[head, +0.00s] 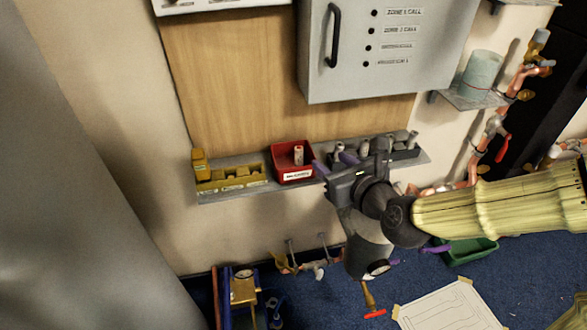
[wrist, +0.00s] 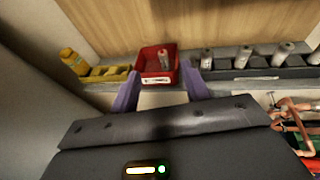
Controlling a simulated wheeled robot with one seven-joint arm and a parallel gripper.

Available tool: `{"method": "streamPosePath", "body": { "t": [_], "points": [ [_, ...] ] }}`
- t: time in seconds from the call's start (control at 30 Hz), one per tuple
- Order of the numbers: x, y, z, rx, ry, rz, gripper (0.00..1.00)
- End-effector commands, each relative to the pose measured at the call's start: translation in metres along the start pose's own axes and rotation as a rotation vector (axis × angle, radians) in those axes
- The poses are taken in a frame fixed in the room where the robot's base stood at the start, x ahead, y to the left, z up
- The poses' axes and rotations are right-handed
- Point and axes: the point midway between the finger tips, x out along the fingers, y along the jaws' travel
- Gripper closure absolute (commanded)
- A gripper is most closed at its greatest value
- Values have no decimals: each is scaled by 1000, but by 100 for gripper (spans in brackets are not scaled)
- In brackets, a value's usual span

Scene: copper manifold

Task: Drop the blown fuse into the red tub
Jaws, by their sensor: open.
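The red tub (head: 292,172) sits on the narrow grey shelf, with a white label on its front. A pale cylindrical fuse (head: 298,155) stands tilted inside it, its top above the rim. In the wrist view the tub (wrist: 148,73) is straight ahead and the fuse (wrist: 165,60) shows at its right side. My gripper (head: 331,165) is to the right of the tub in the head view. In the wrist view its two purple fingers (wrist: 160,97) are apart with nothing between them, in front of the tub.
A yellow holder (head: 230,178) is left of the tub on the shelf (head: 205,196). A dark rack with several grey cylinders (wrist: 262,60) is to the right. A grey panel box (head: 385,50) hangs above. Copper pipes (head: 497,125) run at the right.

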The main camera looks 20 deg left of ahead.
Motion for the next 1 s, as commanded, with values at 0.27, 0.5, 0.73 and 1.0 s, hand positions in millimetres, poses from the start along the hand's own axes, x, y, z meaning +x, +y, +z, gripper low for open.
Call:
{"method": "streamPosePath", "body": {
  "t": [0.27, 0.5, 0.73, 1.0],
  "points": [
    [-8, 1, -5, -4, 7, -2, 53],
    [-10, 2, -4, -5, 9, 0, 53],
    [-9, 2, -4, -5, 9, 0, 53],
    [-9, 2, -4, -5, 9, 0, 53]
  ]
}}
